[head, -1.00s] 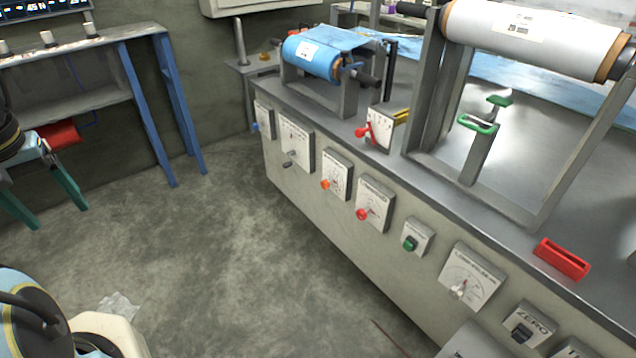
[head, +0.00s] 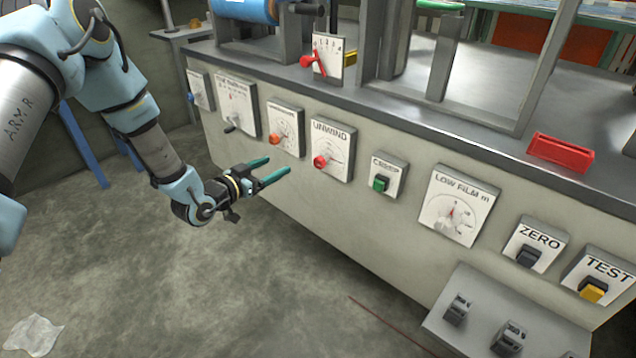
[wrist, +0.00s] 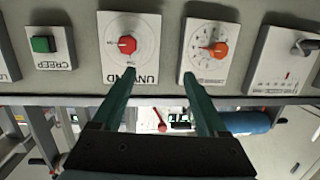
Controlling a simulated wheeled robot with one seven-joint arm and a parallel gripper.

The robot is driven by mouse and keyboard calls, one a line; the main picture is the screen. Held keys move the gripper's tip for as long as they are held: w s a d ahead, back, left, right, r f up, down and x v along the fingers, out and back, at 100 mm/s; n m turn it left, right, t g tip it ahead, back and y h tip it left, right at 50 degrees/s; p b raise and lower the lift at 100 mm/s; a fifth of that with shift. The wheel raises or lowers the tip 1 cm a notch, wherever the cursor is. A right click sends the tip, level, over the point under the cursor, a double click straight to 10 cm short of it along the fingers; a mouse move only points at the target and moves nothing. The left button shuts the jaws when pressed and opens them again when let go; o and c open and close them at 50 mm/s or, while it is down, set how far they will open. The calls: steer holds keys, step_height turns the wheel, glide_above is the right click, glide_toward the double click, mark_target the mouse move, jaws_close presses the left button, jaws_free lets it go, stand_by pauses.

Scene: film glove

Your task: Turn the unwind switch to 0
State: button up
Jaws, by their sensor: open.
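The unwind switch is a red knob (head: 321,162) on a white plate marked UNWIND (head: 334,142), on the front face of the bench. In the wrist view the red knob (wrist: 127,44) sits upside down on its plate, ahead of my gripper's finger on the left. My gripper (head: 276,170) is open and empty, with green fingers, a little left of and below the knob, apart from the panel. In the wrist view my gripper (wrist: 155,88) points between the red knob and the orange knob (wrist: 218,50). The knob's exact setting is too small to read.
The orange knob's plate (head: 286,123) is left of the unwind plate. A green CREEP button (head: 380,184) and a LOW FILM dial (head: 458,207) are to the right. A red lever (head: 312,63) stands above on the bench edge.

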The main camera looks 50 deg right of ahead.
steer(key=g+h+b, duration=0.1)
steer(key=g+h, duration=0.1)
glide_toward(317, 163)
steer(key=shift+m, duration=0.4)
steer(key=d, duration=0.7)
steer(key=s+d+b, duration=0.1)
steer(key=d, duration=0.3)
jaws_close()
